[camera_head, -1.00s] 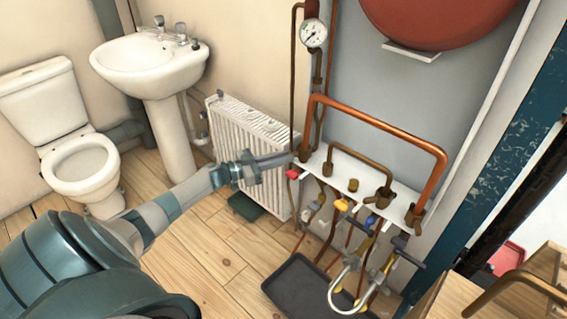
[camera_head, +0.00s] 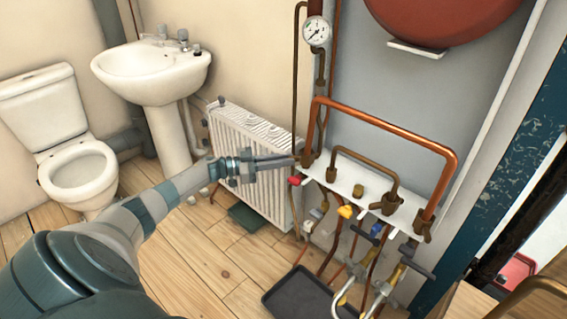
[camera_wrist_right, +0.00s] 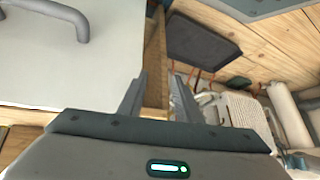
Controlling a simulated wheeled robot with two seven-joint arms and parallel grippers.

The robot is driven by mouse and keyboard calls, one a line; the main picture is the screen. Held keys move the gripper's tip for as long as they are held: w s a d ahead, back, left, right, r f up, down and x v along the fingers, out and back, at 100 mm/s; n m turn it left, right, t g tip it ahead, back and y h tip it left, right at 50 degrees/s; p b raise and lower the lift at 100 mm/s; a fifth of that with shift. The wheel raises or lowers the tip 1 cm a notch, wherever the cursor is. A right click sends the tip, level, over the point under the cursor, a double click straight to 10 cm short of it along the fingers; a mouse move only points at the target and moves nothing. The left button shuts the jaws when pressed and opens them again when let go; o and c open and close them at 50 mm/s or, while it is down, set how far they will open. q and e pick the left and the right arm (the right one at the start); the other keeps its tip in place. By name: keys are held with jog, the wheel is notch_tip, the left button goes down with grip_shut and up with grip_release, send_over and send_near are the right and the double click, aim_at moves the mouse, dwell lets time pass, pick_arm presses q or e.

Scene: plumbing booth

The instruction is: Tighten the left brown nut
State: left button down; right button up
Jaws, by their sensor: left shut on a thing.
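The left brown nut (camera_head: 307,159) sits at the foot of the left leg of the large copper pipe (camera_head: 380,123), on the white bracket plate (camera_head: 345,182). My left gripper (camera_head: 293,160) reaches in from the left in the head view, with its long fingers level. It is shut on this nut, and its fingertips partly hide the nut's near side. A right brown nut (camera_head: 422,228) with protruding lugs sits at the foot of the pipe's right leg. My right gripper (camera_wrist_right: 160,88) shows in the right wrist view, fingers apart and empty.
A radiator (camera_head: 255,165) stands just behind my left gripper. Below the plate hang several valves and thin pipes, above a dark tray (camera_head: 300,296) on the floor. A pressure gauge (camera_head: 316,31) and a red tank (camera_head: 440,20) are above. A sink and toilet stand left.

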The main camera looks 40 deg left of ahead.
pick_arm(q)
jog(key=shift+w+r, duration=0.1)
jog(key=c, duration=1.8)
grip_release()
jog(key=v, duration=1.7)
jog(key=shift+a, duration=0.15)
